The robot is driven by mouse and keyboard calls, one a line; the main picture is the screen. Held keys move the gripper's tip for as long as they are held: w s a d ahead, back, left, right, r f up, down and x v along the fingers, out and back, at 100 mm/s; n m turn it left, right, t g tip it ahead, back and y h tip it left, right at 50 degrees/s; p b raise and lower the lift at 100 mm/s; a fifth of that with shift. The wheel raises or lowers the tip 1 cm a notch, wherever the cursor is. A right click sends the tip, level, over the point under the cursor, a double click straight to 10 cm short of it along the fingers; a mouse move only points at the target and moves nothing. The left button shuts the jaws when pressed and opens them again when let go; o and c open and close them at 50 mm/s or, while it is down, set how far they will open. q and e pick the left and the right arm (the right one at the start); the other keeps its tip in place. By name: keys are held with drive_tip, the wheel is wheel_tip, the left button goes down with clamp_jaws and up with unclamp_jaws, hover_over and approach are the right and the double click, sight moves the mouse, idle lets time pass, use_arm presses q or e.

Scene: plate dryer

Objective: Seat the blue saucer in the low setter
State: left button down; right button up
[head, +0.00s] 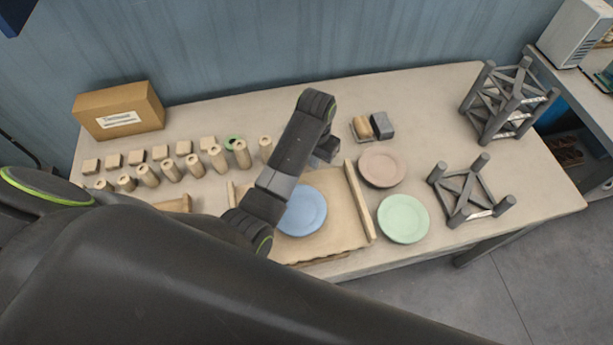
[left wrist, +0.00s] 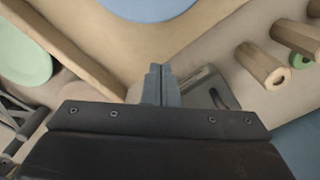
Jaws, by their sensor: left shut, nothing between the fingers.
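The blue saucer (head: 305,213) lies flat on a tan board, partly hidden by my left arm in the head view. Its edge shows at the top of the left wrist view (left wrist: 148,8). The low setter (head: 467,193), a short grey frame with upright posts, stands at the right of the table, with no plate on it. My left gripper (head: 327,150) is behind the saucer in the head view, over the board's far side. In the left wrist view its fingers (left wrist: 160,80) are together, empty and apart from the saucer. My right gripper is not in view.
A pink plate (head: 382,167) and a green plate (head: 403,219) lie between the board (head: 335,238) and low setter. A tall grey rack (head: 507,103) stands behind the setter. Wooden posts (head: 217,160) and blocks fill the left, near a cardboard box (head: 118,110).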

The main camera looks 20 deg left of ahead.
use_arm(q)
drive_tip(key=f, duration=0.3)
drive_tip(key=w+f, duration=0.1)
drive_tip(key=f, duration=0.1)
drive_tip(key=shift+a+f+p, duration=0.1)
drive_tip(key=shift+p, duration=0.2)
drive_tip(key=shift+s+a+r+p, duration=0.15)
drive_tip(key=shift+s+p, duration=0.35)
drive_tip(key=shift+s, duration=0.1)
drive_tip(key=shift+s+a+r+p, duration=0.1)
drive_tip(key=shift+s+r+p, duration=0.05)
drive_tip(key=shift+s+p, duration=0.35)
drive_tip(key=shift+s+a+p, duration=0.1)
drive_tip(key=shift+s+p, duration=0.25)
drive_tip(key=shift+s, duration=0.6)
drive_tip(key=shift+f, duration=0.1)
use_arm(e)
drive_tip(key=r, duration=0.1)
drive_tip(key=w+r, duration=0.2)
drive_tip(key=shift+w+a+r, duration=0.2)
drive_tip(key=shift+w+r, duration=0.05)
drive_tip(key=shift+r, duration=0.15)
